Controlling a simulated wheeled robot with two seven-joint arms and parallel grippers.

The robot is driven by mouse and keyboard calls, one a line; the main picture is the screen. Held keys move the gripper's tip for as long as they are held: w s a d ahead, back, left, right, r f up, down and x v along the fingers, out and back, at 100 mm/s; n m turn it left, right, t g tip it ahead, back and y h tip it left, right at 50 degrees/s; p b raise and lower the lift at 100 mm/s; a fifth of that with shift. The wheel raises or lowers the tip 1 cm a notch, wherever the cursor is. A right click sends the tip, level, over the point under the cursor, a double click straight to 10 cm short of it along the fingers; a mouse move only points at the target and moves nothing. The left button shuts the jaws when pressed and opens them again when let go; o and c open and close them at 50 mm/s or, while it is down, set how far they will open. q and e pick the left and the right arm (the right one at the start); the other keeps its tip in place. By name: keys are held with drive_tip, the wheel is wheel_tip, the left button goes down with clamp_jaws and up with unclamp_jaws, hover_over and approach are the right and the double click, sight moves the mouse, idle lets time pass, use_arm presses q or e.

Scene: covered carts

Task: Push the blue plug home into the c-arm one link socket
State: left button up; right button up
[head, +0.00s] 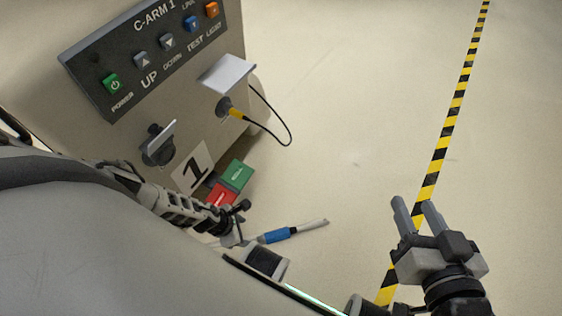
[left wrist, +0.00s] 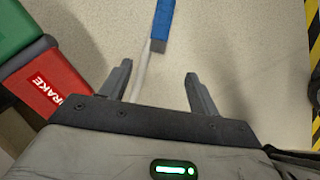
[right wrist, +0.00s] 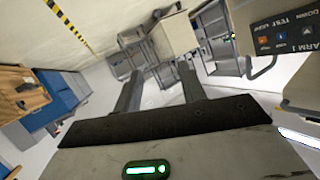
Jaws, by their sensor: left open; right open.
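The blue plug (head: 277,235) lies low beside the cart, with pale lengths on both sides of it. In the left wrist view the blue plug (left wrist: 163,20) is beyond my fingertips, and a pale length runs from it toward my left finger. My left gripper (head: 240,222) is open, just left of the plug, not closed on it. The C-arm 1 cart (head: 190,125) has a dark socket (head: 156,150) with a raised flap, and a second socket under a larger flap (head: 227,74) holding a yellow-and-grey plug (head: 231,110). My right gripper (head: 416,207) is open and empty over the floor.
Green (head: 236,174) and red (head: 221,194) pedals sit below the number 1 label, close to my left gripper. A black cable (head: 288,125) loops from the yellow plug. Black-and-yellow floor tape (head: 450,112) runs at right. The floor between is clear.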

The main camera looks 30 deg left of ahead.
use_arm(q)
drive_tip(key=b+x, duration=0.4)
drive_tip(key=x, duration=0.1)
drive_tip(key=b+x, duration=0.4)
drive_tip(key=x, duration=0.1)
drive_tip(key=shift+s+f+b, duration=0.15)
drive_tip(key=shift+f+b, duration=0.15)
drive_tip(key=shift+f, duration=0.05)
drive_tip(key=shift+d+f, duration=0.1)
drive_tip(key=shift+f, duration=0.15)
drive_tip(key=b+x, duration=0.4)
drive_tip(key=shift+w+f+b, duration=0.2)
drive_tip(key=shift+w+b, duration=0.1)
drive_tip(key=c, duration=1.3)
use_arm(e)
wheel_tip(320, 180, up, 13)
drive_tip(key=a+n+t+y, duration=0.1)
drive_tip(key=n+t+y, duration=0.5)
drive_tip(key=n+y, duration=0.3)
drive_tip(key=shift+w+y, duration=0.4)
drive_tip(key=shift+y, duration=0.1)
drive_tip(key=shift+a, duration=0.1)
